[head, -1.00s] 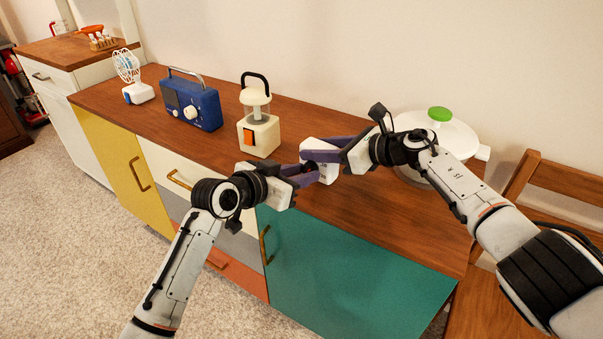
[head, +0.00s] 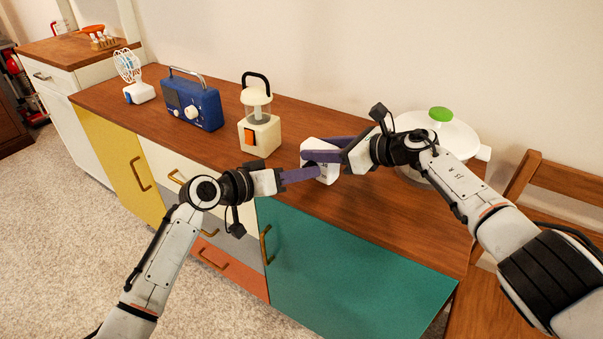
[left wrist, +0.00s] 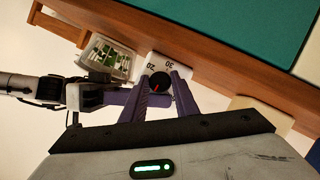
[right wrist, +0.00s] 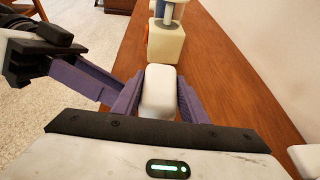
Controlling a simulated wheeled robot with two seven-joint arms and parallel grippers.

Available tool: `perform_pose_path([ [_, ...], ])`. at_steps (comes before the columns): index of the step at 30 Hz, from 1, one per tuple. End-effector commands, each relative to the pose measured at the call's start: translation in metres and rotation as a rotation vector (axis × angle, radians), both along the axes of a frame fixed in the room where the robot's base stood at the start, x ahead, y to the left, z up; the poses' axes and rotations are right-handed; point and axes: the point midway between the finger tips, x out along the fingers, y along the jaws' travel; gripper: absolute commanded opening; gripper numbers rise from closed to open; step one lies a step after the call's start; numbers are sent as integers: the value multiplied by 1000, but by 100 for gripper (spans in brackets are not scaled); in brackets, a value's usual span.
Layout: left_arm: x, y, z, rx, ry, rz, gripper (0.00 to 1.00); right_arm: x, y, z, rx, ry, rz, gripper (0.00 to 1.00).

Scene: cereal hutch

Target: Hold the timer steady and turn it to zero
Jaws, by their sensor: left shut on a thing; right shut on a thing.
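The timer is a small white box (head: 330,175) held just over the front part of the hutch top. In the left wrist view its face (left wrist: 172,66) shows the numbers 20 and 30 and a black dial (left wrist: 158,80) with a red mark. My left gripper (head: 316,171) is shut on the dial from the front; its fingers sit on either side of it in the left wrist view. My right gripper (head: 305,157) is shut on the timer's body, whose white back (right wrist: 158,92) shows between its fingers in the right wrist view. Whether the timer touches the top is hard to tell.
A cream lantern (head: 262,136), a blue radio (head: 205,108) and a white fan (head: 138,92) stand to the left on the wooden top (head: 375,215). A white pot (head: 460,140) with a green knob stands behind my right arm. A wooden chair (head: 560,185) is at the right.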

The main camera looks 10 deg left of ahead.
Motion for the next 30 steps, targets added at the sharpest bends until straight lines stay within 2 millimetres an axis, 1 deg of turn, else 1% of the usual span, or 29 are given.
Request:
perform_pose_path([
  [9,0,0,-1,-89,42,-2,5,0,-1,-1,-1,0,-2,12],
  [23,0,0,-1,-100,47,-2,5,1,-1,-1,-1,0,-2,12],
  [24,0,0,0,-100,47,-2,34,1,-1,-1,-1,0,-2,12],
  [26,0,0,-1,-99,47,-2,44,1,-1,-1,-1,0,-2,12],
  [27,0,0,-1,-100,46,-1,46,1,-1,-1,-1,0,-2,12],
  [30,0,0,-1,-99,46,0,46,0,-1,-1,-1,0,-2,12],
])
